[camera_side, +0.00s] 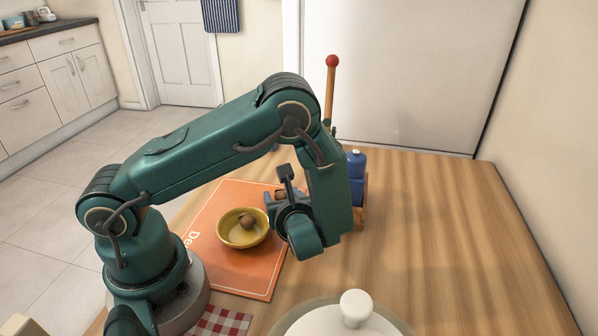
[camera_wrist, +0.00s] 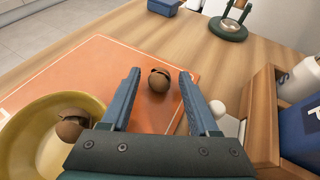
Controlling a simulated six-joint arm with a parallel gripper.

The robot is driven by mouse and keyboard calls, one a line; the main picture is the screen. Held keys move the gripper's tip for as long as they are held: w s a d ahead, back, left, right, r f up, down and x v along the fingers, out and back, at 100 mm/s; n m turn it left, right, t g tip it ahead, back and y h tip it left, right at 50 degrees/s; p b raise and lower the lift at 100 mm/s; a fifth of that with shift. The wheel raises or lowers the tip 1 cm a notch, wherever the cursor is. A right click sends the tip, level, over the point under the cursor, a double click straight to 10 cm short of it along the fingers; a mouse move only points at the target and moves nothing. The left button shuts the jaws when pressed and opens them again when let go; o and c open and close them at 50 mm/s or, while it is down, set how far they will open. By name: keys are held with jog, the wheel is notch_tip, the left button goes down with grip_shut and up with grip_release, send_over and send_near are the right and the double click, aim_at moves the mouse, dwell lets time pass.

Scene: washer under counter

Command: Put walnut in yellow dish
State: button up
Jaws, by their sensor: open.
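The yellow dish (camera_side: 230,240) sits on an orange mat, left of my gripper (camera_side: 279,200). A round brown nut (camera_side: 246,221) lies in the dish; both also show at the left of the wrist view, the dish (camera_wrist: 28,135) and its nut (camera_wrist: 70,127). A second round brown nut (camera_wrist: 158,82) with a darker band appears between the tips of my open gripper (camera_wrist: 160,77). It is partly visible in the side view (camera_side: 280,194), behind the fingers. I cannot tell whether either finger touches it. I cannot tell for certain which nut is the walnut.
The orange mat (camera_side: 262,281) lies on the wooden table. A wooden caddy (camera_wrist: 264,115) with a blue bottle (camera_side: 356,164) stands close right of my gripper. A white-knobbed lid (camera_side: 355,308) is in front. The table's right side is clear.

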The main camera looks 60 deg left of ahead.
jog(key=v, duration=0.7)
jog(key=s+r+n+g, duration=0.1)
jog(key=s+r+n+g+h, duration=0.1)
jog(key=n, duration=0.1)
jog(key=s+r+n+h, duration=0.1)
jog(key=n, duration=0.1)
jog(key=shift+a+g, duration=0.3)
jog(key=shift+g, duration=0.1)
jog(key=s+d+r+n+t+h, duration=0.1)
jog(key=s+d+r+n+h, duration=0.2)
jog(key=n, duration=0.5)
jog(key=s+d+r+n+t+h, duration=0.2)
jog(key=s+d+r+n+h, duration=0.1)
jog(key=r+n+h, duration=0.3)
jog(key=shift+d+r+n+t+h, duration=0.3)
jog(key=shift+d+n+h, duration=0.4)
jog(key=shift+n, duration=0.5)
jog(key=shift+o, duration=0.8)
jog(key=shift+r, duration=0.15)
